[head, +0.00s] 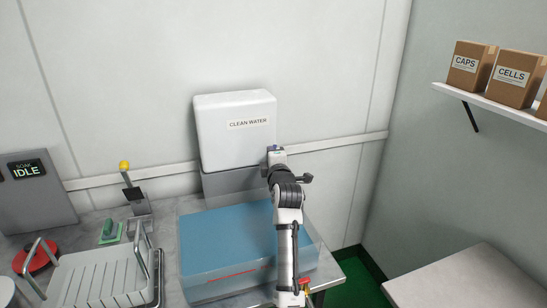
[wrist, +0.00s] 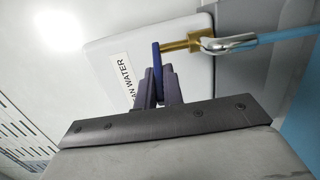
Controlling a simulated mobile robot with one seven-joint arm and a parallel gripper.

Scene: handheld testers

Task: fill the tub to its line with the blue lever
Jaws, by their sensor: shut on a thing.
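My gripper (wrist: 163,78) is shut on the blue lever (wrist: 156,55) of a brass valve (wrist: 185,43). A chrome spout (wrist: 228,44) comes off the valve, and a light blue stream of water (wrist: 285,33) runs from it. In the head view my gripper (head: 276,153) is at the lower right of the white clean water tank (head: 235,105), and my arm hides the spout. The clear tub (head: 184,226) below holds blue water (head: 230,232). Its red line (head: 232,274) shows on the front wall. I cannot tell exactly how the water level stands against the line.
A grey dish rack (head: 105,278), a yellow-knobbed lever (head: 125,168) and a soak unit (head: 35,185) reading IDLE stand to the left. A shelf (head: 490,104) with boxes hangs at right above a bare table (head: 460,285). My arm crosses the tub's right side.

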